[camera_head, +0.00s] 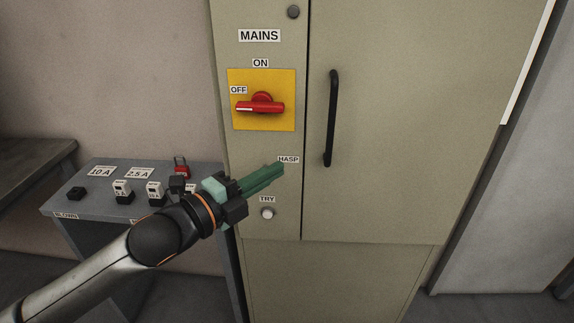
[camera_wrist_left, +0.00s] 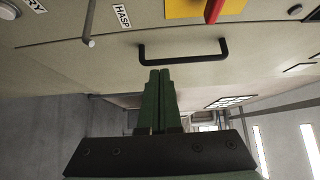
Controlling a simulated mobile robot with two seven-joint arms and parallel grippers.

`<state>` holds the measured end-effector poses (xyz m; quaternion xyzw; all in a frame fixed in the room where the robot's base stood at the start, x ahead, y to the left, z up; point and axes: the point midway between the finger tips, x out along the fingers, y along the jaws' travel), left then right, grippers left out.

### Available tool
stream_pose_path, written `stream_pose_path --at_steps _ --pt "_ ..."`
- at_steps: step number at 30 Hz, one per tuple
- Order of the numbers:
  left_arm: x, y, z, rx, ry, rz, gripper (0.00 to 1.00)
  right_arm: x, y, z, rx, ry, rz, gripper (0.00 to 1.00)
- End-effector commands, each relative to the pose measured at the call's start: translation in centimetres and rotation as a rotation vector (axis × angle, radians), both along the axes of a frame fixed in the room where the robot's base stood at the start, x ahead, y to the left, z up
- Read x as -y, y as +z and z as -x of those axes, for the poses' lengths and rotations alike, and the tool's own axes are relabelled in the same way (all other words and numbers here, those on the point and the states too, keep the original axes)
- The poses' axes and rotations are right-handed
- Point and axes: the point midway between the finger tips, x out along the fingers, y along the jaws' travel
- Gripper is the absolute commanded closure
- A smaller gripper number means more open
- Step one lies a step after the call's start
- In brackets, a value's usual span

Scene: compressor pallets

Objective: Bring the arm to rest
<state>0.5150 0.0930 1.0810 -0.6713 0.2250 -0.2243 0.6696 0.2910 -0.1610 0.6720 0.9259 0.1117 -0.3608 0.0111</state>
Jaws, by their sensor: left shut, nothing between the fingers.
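My left gripper (camera_head: 280,170) reaches in from the lower left, in front of the cabinet (camera_head: 370,200). Its green fingers are shut with nothing between them, and their tips lie over the area just below the HASP label (camera_head: 289,159). In the left wrist view the fingers (camera_wrist_left: 158,75) are together, pointing toward the black door handle (camera_wrist_left: 182,58); I cannot tell how far apart they are. A metal hasp pin (camera_wrist_left: 90,25) shows beside the HASP label there. My right gripper is in neither view.
The red switch handle (camera_head: 260,107) lies about level on its yellow plate (camera_head: 285,122). The TRY button (camera_head: 268,213) is below my gripper. A grey bench (camera_head: 95,228) at left holds fuses and a red padlock (camera_head: 181,167). A dark table (camera_head: 30,160) stands further left.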

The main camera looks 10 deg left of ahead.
Motion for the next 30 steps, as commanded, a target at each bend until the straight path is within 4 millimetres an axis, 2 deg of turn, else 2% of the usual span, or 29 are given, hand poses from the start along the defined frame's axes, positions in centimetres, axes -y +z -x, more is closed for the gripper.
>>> stream_pose_path --at_steps 4,8,11,17,20,23,27,30 --pt "-0.4 -0.3 0.5 -0.013 0.001 0.013 1.00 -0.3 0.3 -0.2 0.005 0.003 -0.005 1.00" --pt "-0.4 -2.1 0.7 -0.106 0.018 0.099 1.00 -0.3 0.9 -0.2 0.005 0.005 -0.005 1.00" --pt "-0.5 -5.2 0.9 -0.241 0.054 0.228 1.00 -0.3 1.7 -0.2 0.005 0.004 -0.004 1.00" --pt "-1.6 -13.1 2.9 -0.554 0.195 0.531 1.00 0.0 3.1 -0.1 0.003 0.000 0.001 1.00" --pt "-2.5 -17.6 5.0 -0.707 0.295 0.674 1.00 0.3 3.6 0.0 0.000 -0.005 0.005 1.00" --pt "-3.6 -22.1 7.9 -0.852 0.414 0.814 1.00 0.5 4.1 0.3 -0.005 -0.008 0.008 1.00" --pt "-5.3 -28.1 13.4 -1.029 0.606 0.989 1.00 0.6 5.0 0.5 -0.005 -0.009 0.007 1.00" --pt "-6.3 -31.3 17.4 -1.120 0.733 1.082 1.00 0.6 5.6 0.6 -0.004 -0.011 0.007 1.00"
